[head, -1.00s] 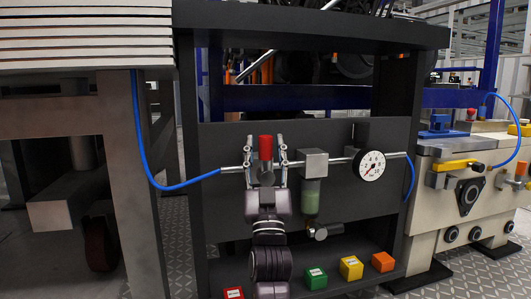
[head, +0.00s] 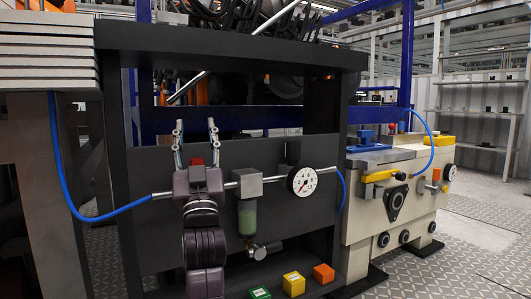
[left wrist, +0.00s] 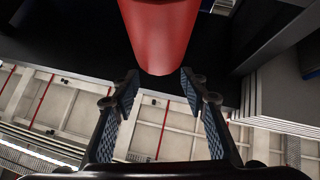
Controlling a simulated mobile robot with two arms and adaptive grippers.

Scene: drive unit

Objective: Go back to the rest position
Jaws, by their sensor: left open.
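My left gripper (head: 195,130) points upward in front of the black frame, with its two fingers spread apart. A red cylindrical knob (head: 197,161) on the horizontal air pipe shows low behind the gripper, largely hidden by it. In the left wrist view, the open fingers (left wrist: 160,84) have nothing between their pads. The red knob (left wrist: 160,35) hangs in the upper middle of that view, beyond the fingertips and apart from them. My right gripper is in neither view.
On the pipe are a grey block with a green bowl (head: 247,215) and a round gauge (head: 302,181). A blue hose (head: 75,205) runs at left. Green, yellow and orange (head: 323,273) buttons sit below. A beige machine (head: 390,205) stands right, with open floor beyond it.

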